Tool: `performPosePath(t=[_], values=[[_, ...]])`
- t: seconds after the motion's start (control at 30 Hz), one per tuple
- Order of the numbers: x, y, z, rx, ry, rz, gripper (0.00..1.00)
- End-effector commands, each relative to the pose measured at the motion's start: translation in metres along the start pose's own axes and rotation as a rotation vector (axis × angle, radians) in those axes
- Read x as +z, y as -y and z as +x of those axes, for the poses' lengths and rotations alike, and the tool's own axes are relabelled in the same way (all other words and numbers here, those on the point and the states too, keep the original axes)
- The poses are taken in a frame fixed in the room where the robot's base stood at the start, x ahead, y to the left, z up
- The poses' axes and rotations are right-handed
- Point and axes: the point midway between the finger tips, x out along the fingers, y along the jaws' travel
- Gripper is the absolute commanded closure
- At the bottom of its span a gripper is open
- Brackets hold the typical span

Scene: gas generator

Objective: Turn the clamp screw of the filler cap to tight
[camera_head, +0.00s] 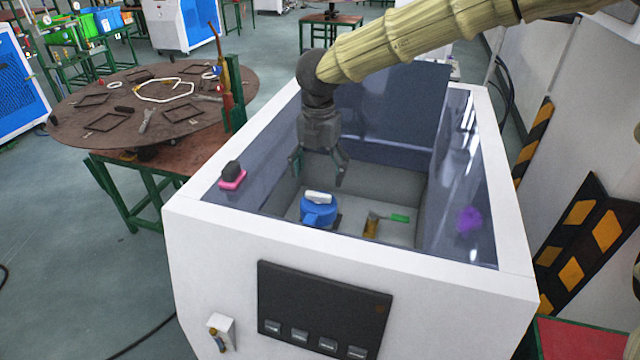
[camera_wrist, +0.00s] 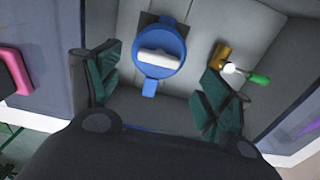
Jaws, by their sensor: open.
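The filler cap is a blue round piece (camera_head: 318,213) on the floor of the white machine's open well. A white bar, which looks like the clamp screw (camera_head: 318,197), lies across its top. In the wrist view the blue cap (camera_wrist: 149,72) shows at the upper middle, with the white bar (camera_wrist: 161,58) lying roughly level across it.
A brass valve (camera_head: 371,227) with a green handle (camera_head: 400,218) sits right of the cap. A pink-based black switch (camera_head: 232,176) is on the left top, and a purple knob (camera_head: 468,219) is on the right.

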Motion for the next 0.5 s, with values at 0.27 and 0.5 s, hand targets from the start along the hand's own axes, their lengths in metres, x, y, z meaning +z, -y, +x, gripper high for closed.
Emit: performPosePath(t=[0.27, 0.5], values=[[0.0, 0.001, -0.045, 0.0, 0.0, 0.001, 0.21], [0.0, 0.001, -0.061, -0.001, 0.0, 0.001, 0.21]])
